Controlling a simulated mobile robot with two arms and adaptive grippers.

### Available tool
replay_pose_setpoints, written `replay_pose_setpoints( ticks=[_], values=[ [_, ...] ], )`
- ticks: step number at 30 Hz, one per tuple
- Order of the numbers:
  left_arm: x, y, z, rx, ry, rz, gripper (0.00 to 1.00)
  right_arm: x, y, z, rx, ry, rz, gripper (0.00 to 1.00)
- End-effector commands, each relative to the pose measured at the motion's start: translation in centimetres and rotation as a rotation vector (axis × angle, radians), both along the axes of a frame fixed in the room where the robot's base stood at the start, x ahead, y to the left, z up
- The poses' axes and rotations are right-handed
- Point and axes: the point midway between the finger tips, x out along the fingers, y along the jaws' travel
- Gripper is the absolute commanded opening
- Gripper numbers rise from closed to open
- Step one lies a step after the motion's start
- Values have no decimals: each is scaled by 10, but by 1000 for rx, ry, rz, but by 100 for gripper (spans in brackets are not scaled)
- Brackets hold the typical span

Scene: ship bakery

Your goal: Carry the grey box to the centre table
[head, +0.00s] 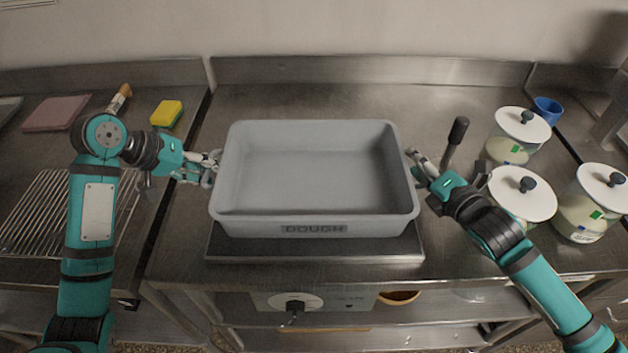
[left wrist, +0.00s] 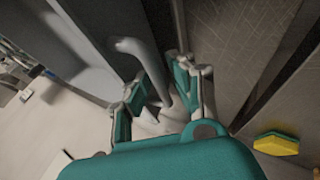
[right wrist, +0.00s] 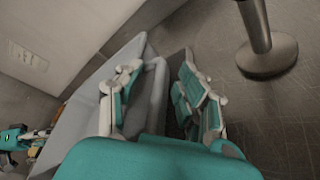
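The grey box (head: 318,228), an empty open tub marked "DOUGH", sits level on a low dark platform (head: 315,250) on the steel counter. My left gripper (head: 212,168) is at the box's left side. In the left wrist view its fingers (left wrist: 160,90) are apart, with the box's grey rim (left wrist: 128,46) between them. My right gripper (head: 415,168) is at the box's right side. In the right wrist view its fingers (right wrist: 158,92) are apart near the rim (right wrist: 157,78), with a gap beside it. Finger contact is unclear. The centre table is not identifiable.
Several white-lidded jars (head: 520,195) stand right of my right gripper, with a blue cup (head: 547,110) behind. A wire rack (head: 40,215), yellow sponge (head: 167,113) and brush (head: 119,98) lie at left. A wall closes off the back.

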Motion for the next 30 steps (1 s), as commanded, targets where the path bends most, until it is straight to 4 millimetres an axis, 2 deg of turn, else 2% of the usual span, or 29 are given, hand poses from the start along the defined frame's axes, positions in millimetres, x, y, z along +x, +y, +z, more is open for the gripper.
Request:
replay_pose_setpoints(
  ticks=[10,11,16,19,30],
  values=[
    [1,-2,-3,0,-1,0,23,3,2,-1,-1,0,1,38],
    [1,-2,-3,0,-1,0,22,3,2,-1,-1,0,1,37],
    [1,-2,-3,0,-1,0,0,3,2,-1,-1,0,1,15],
    [1,-2,-3,0,-1,0,0,3,1,-1,-1,0,1,2],
    [1,-2,-2,1,-3,0,0,3,1,-1,-1,1,1,0]
  ],
)
